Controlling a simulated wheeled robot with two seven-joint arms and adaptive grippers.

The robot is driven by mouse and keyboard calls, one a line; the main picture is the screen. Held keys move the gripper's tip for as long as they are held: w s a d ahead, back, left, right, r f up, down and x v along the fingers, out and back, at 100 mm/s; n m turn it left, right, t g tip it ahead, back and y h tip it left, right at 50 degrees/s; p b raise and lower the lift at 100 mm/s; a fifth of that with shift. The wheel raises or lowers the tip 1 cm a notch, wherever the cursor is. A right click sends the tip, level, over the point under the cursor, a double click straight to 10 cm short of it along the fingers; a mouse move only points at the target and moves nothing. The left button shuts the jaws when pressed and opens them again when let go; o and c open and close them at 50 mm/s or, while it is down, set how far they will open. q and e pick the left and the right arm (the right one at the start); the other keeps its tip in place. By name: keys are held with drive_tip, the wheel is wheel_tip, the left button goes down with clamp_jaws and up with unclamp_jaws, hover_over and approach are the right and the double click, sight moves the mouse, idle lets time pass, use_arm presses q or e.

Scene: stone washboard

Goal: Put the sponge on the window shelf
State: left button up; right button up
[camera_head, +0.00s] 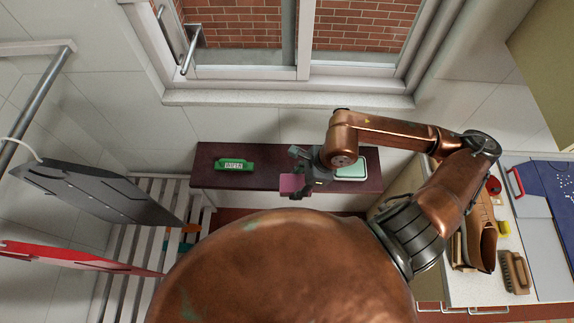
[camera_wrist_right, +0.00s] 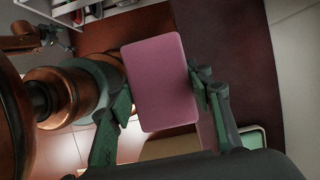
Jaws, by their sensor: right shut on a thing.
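The pink sponge (camera_head: 291,184) is held by my right gripper (camera_head: 300,178) in front of the dark brown window shelf (camera_head: 268,178). In the right wrist view the sponge (camera_wrist_right: 161,82) is a flat pink block between the two fingers of my right gripper (camera_wrist_right: 163,90). The shelf's dark surface (camera_wrist_right: 236,62) also shows there, behind the sponge. From these views I cannot tell whether the sponge touches the shelf. My left gripper is not in the head view.
A green-rimmed dish (camera_head: 352,168) sits to the right, partly behind my arm. A counter at the right holds shoes (camera_head: 480,240) and a brush (camera_head: 515,272). A white slatted rack (camera_head: 135,235) stands at the left.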

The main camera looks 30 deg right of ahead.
drive_tip(key=shift+d, duration=0.4)
drive_tip(key=w+d+f+p, duration=0.3)
drive_tip(key=w+d+f, duration=0.1)
drive_tip(key=w, duration=0.4)
hover_over(290, 166)
drive_tip(key=s, duration=0.2)
drive_tip(key=f, duration=0.4)
drive_tip(key=shift+w+d+f, duration=0.15)
drive_tip(key=shift+d+f, duration=0.2)
drive_tip(key=shift+d, duration=0.05)
drive_tip(key=shift+w+d+f, duration=0.15)
drive_tip(key=shift+w+f, duration=0.2)
drive_tip(key=shift+f, duration=0.2)
wheel_tip(290, 166, down, 2)
drive_tip(key=shift+f+p, duration=0.1)
drive_tip(key=shift+p, duration=0.7)
drive_tip(key=shift+f, duration=0.45)
drive_tip(key=o, duration=1.3)
drive_tip(key=shift+d, duration=0.1)
